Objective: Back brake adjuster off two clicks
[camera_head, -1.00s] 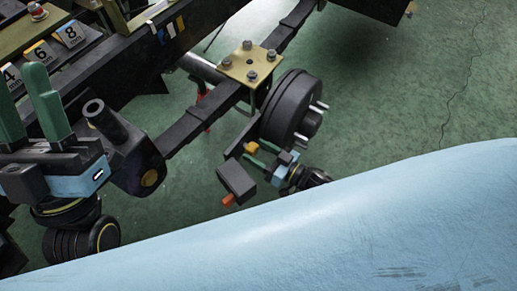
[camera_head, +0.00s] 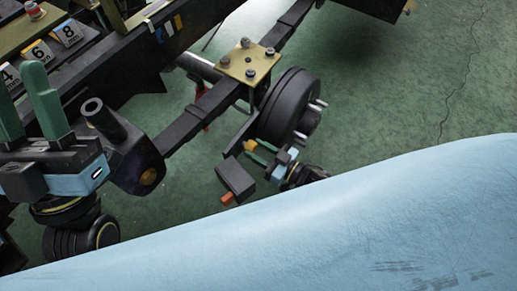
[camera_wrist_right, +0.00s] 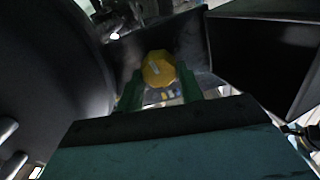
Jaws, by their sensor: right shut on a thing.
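The yellow adjuster knob (camera_head: 250,146) sits beside the black brake drum (camera_head: 288,106). In the right wrist view the knob (camera_wrist_right: 158,68) shows a short pale mark slanting across its face. My right gripper (camera_head: 256,150) is shut on the knob, with one green finger on each side; the fingers (camera_wrist_right: 160,88) also show in the wrist view. The drum fills the left of that view. My left gripper (camera_head: 24,85) is at the left of the head view, its green fingers upright and apart, with nothing between them.
A dark axle beam with a brass plate (camera_head: 248,62) runs close above the drum. A dark box (camera_head: 236,178) with an orange end hangs just below the knob. Numbered labels (camera_head: 68,32) stand at upper left. The green floor (camera_head: 410,95) at right is clear.

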